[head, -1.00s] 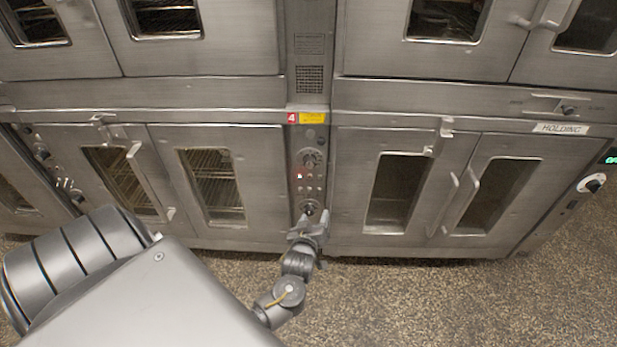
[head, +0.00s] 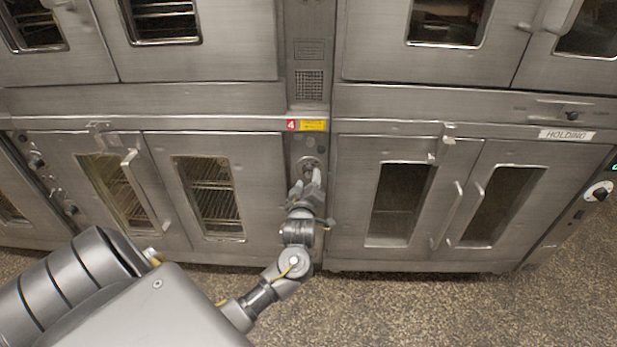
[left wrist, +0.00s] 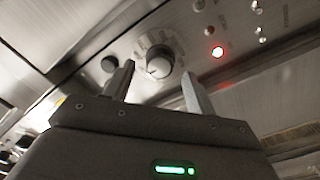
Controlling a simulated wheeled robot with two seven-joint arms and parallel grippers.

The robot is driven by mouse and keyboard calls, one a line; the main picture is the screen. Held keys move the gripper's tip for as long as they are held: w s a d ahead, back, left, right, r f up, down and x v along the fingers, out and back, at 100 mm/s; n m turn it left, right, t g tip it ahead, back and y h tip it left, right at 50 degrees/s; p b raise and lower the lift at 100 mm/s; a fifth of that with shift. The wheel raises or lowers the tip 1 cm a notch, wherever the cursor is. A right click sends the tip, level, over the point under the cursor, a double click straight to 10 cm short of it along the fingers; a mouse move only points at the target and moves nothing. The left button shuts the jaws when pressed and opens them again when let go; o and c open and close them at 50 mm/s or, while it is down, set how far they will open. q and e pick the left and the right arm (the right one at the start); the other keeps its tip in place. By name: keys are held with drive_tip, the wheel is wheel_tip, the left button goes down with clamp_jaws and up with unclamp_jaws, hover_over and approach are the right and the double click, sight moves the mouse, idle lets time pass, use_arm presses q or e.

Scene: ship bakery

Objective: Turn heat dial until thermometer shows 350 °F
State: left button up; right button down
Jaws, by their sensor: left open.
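A round heat dial (head: 309,166) with a marked scale is on the oven's narrow middle control panel, below the red number 4 label. My left gripper (head: 306,184) is open and points up at the panel just below the dial. In the left wrist view its two fingers (left wrist: 158,72) appear on either side of the dial; I cannot tell whether they touch it. No thermometer reading is legible. My right gripper is not in view.
Oven doors with protruding handles (head: 130,158) flank the panel. A holding cabinet (head: 567,134) is at the right. Speckled floor (head: 430,310) in front is clear.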

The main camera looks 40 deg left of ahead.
sight(309, 175)
use_arm(q)
drive_tip(key=shift+x, duration=1.5)
drive_tip(key=c, duration=1)
